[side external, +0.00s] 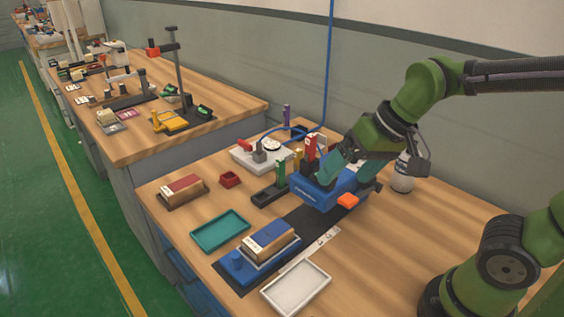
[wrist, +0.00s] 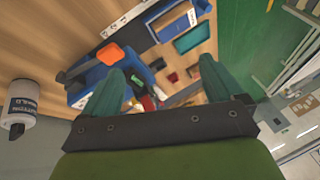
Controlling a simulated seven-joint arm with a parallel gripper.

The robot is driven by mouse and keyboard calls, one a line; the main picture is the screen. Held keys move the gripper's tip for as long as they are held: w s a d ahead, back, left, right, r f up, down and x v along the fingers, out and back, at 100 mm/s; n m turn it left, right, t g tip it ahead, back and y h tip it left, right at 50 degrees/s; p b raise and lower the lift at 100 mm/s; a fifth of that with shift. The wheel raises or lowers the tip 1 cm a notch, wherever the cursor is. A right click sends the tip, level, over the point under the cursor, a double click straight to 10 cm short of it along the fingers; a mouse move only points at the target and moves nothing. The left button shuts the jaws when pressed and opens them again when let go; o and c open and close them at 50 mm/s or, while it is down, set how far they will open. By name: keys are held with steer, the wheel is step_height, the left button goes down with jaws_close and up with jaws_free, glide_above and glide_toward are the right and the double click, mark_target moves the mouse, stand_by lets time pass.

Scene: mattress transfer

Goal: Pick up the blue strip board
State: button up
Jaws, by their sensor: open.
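The blue strip board (side external: 268,239) is a brown block with a blue strip along its top. It lies on a blue fixture (side external: 237,266) at the front of the table, and it also shows near the top edge of the wrist view (wrist: 174,21). My gripper (side external: 328,170) is open, with teal fingers, above a blue machine with an orange part. It is apart from the board, behind and to the right of it in the side view. In the wrist view the fingers (wrist: 165,85) are spread with nothing held between them.
The blue machine (side external: 318,194) stands under my gripper. A teal tray (side external: 220,230), a white tray (side external: 297,288) and a red-striped block (side external: 182,188) surround the board. A white bottle (side external: 403,177) stands behind. The table's right front is clear.

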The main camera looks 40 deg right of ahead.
mark_target(268, 235)
steer(key=w+a+f+m+g+h, duration=0.1)
steer(key=w+a+f+m+g, duration=0.2)
steer(key=w+m, duration=0.35)
steer(key=w+a+f+m+g+h, duration=0.1)
steer(key=w+a+m+g, duration=0.1)
steer(key=w+a+m, duration=0.5)
steer(key=shift+m, duration=0.55)
steer(key=f, duration=0.5)
steer(key=d+f, duration=0.1)
steer(key=f, duration=0.9)
steer(key=shift+s+d+f, duration=0.25)
steer(key=shift+f, duration=0.1)
steer(key=shift+r, duration=0.1)
steer(key=c, duration=1.3)
